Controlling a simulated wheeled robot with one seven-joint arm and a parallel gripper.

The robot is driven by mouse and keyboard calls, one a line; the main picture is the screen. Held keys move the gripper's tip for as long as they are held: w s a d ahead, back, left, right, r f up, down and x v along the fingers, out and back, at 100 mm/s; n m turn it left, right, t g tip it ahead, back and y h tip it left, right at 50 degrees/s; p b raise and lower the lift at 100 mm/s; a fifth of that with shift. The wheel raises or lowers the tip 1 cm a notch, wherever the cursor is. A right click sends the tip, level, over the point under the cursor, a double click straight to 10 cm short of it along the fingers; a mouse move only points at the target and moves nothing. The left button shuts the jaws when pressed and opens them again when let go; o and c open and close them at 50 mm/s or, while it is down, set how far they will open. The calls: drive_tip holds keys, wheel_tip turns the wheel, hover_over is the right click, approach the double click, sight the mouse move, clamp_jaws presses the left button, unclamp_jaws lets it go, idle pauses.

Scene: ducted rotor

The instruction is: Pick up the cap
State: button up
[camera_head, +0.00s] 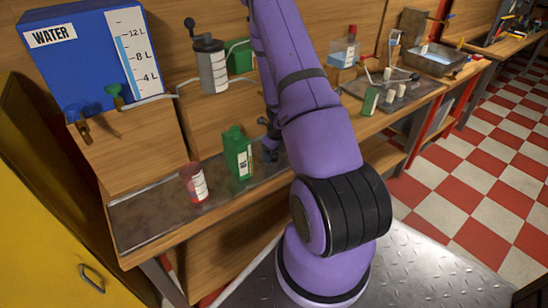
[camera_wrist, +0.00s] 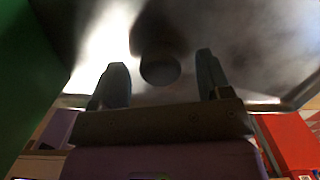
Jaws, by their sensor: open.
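In the wrist view, a small dark round thing (camera_wrist: 160,69), which looks like the cap, lies on the shiny metal surface (camera_wrist: 260,50). It sits between and slightly beyond the two fingers of my gripper (camera_wrist: 160,75). The fingers are apart, with a gap on each side of it. In the head view my gripper (camera_head: 269,146) is low over the bench, just right of a green bottle (camera_head: 238,155), and partly hidden by my arm. The cap cannot be made out there.
The green bottle's side (camera_wrist: 22,75) fills the left of the wrist view. A red-and-white jar (camera_head: 194,183) stands left of the bottle on the metal bench strip (camera_head: 150,215). A blue water tank (camera_head: 85,60) and a grey canister (camera_head: 211,68) stand behind, on wooden ledges.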

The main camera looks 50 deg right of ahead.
drive_tip(key=shift+f, duration=0.3)
drive_tip(key=shift+c, duration=0.4)
drive_tip(key=c, duration=0.9)
drive_tip(key=shift+r, duration=0.15)
